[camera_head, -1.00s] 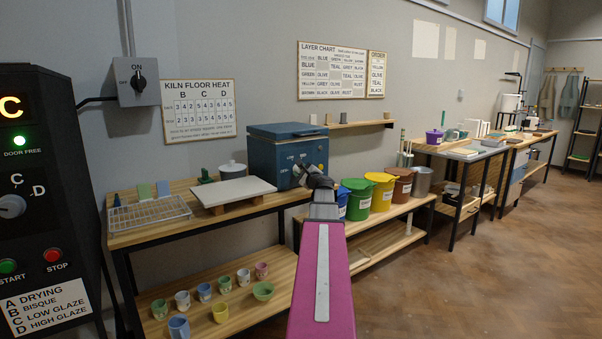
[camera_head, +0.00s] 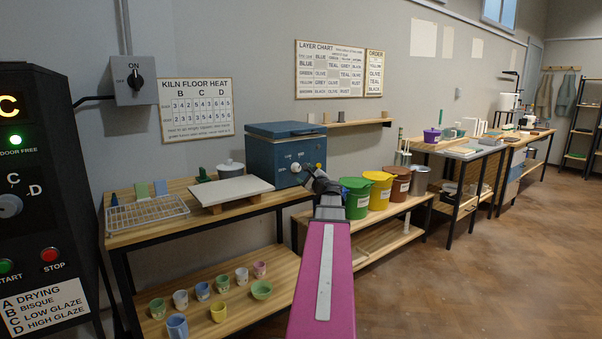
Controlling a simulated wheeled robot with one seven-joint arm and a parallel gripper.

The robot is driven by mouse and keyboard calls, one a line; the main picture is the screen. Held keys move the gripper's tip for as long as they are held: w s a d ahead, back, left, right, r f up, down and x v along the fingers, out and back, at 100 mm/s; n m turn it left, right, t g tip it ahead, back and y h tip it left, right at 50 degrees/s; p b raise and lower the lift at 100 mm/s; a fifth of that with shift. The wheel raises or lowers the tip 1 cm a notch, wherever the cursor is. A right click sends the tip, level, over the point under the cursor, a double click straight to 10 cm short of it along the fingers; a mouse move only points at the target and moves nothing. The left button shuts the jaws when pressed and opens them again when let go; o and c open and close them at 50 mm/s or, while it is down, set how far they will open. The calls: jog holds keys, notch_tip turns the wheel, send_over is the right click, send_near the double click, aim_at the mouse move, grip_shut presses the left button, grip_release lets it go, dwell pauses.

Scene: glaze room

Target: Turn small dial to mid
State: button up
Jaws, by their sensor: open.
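The small blue kiln box (camera_head: 270,160) stands at the right end of the wooden table. Its front panel carries small labels and a pale round dial (camera_head: 295,167); which way the dial points is too small to read. My gripper (camera_head: 310,172) is in front of the lower right of this panel, just right of the pale dial. It is open and small in view, and I cannot tell whether it touches the box. My gripper and wrist hide part of the panel's right side and the box's lower corner.
A pale board (camera_head: 232,190) and a wire rack (camera_head: 148,214) lie on the table left of the box. Green (camera_head: 356,204) and yellow (camera_head: 377,193) buckets stand close right of my gripper. Cups fill the lower shelf. The floor at right is clear.

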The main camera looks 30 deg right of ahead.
jog(key=s, duration=0.4)
jog(key=shift+s+f, duration=0.2)
jog(key=shift+f, duration=0.1)
